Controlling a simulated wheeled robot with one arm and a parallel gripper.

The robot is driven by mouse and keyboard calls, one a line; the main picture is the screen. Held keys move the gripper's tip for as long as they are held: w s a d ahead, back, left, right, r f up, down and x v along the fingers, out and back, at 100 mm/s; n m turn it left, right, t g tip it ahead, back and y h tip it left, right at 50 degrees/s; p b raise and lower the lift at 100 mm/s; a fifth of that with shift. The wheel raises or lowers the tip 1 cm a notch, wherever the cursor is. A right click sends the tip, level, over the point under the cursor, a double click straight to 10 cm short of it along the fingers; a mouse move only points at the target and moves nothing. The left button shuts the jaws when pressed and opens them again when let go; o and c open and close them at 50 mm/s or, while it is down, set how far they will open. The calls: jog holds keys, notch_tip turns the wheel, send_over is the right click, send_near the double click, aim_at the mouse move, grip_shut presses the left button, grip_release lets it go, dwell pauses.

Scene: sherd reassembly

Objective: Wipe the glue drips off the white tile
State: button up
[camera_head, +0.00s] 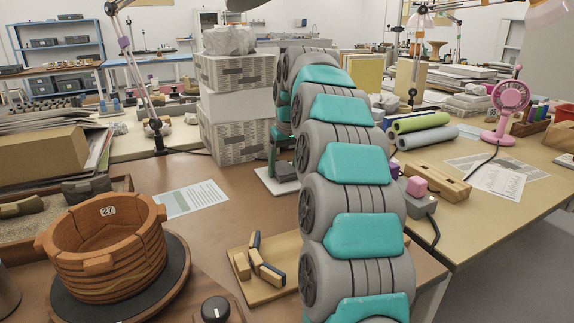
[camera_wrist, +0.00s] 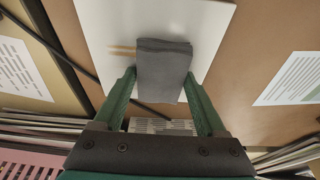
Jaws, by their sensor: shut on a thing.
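The white tile (camera_wrist: 108,22) lies flat on the brown table in the wrist view. In the head view, a strip of the tile (camera_head: 268,184) shows to the left of my arm. My gripper (camera_wrist: 159,77) has its green fingers on either side of a dark grey folded cloth (camera_wrist: 164,68) and is shut on it. The cloth is over the tile and appears to rest on it. Tan glue streaks (camera_wrist: 122,51) show on the tile just left of the cloth. Any glue under the cloth is hidden. My arm hides much of the tile in the head view.
A clay pot (camera_head: 100,250) stands on a dark turntable at the front left. A wooden board (camera_head: 262,293) with small blocks lies in front. Stacked boxes (camera_head: 235,75) stand behind the tile. A printed sheet (camera_head: 190,198) lies on the clear brown table to the left.

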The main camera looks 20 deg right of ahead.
aim_at(289, 173)
jog(key=shift+w+p, duration=0.7)
jog(key=shift+w, duration=0.7)
jog(key=shift+w+f, duration=0.1)
jog(key=shift+w, duration=0.7)
jog(key=shift+s+f+b, duration=0.1)
jog(key=shift+s+b, duration=0.6)
jog(key=shift+s, duration=0.1)
jog(key=shift+s+r+b, duration=0.2)
jog(key=shift+s+b, duration=0.2)
jog(key=shift+s, duration=0.65)
jog(key=shift+s+d+f+b, duration=0.15)
jog(key=shift+s+b, duration=0.7)
jog(key=shift+s, duration=1.15)
jog(key=shift+s+b, duration=0.45)
jog(key=shift+s, duration=1.1)
jog(key=shift+r+p, duration=1.8)
jog(key=shift+r, duration=1.35)
